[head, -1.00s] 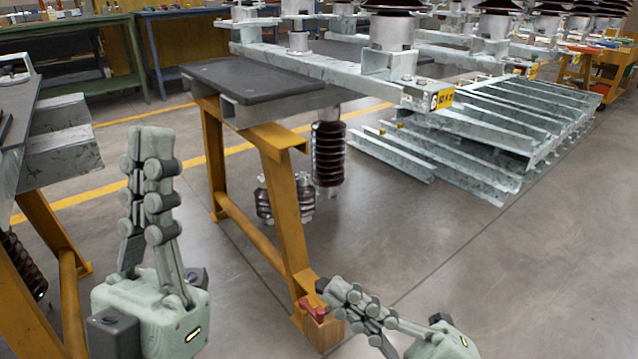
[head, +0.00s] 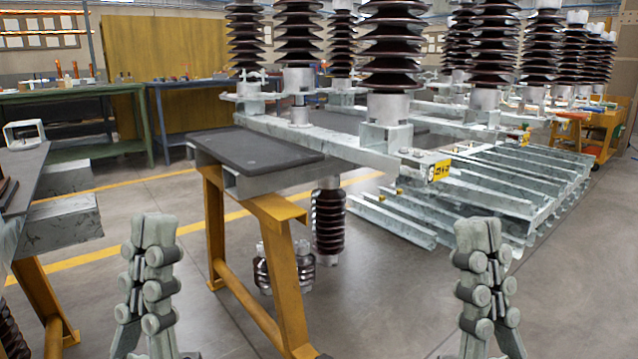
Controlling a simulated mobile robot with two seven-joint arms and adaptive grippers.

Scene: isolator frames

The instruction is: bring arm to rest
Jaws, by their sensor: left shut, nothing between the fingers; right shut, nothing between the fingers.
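My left gripper (head: 153,232) stands upright at the lower left of the head view, its fingers pointing up and pressed together with nothing between them. My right gripper (head: 477,236) stands upright at the lower right, also shut and empty. Both are in the foreground, apart from each other and apparently clear of the frames. The lower parts of both arms are cut off by the picture's bottom edge.
A steel isolator frame (head: 345,148) with dark ribbed insulators (head: 392,45) rests on a yellow trestle (head: 284,270). A black plate (head: 255,150) lies on its near end. Another frame (head: 62,222) stands at left. Stacked steel channels (head: 480,190) lie behind my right gripper. Floor (head: 390,290) between grippers is partly clear.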

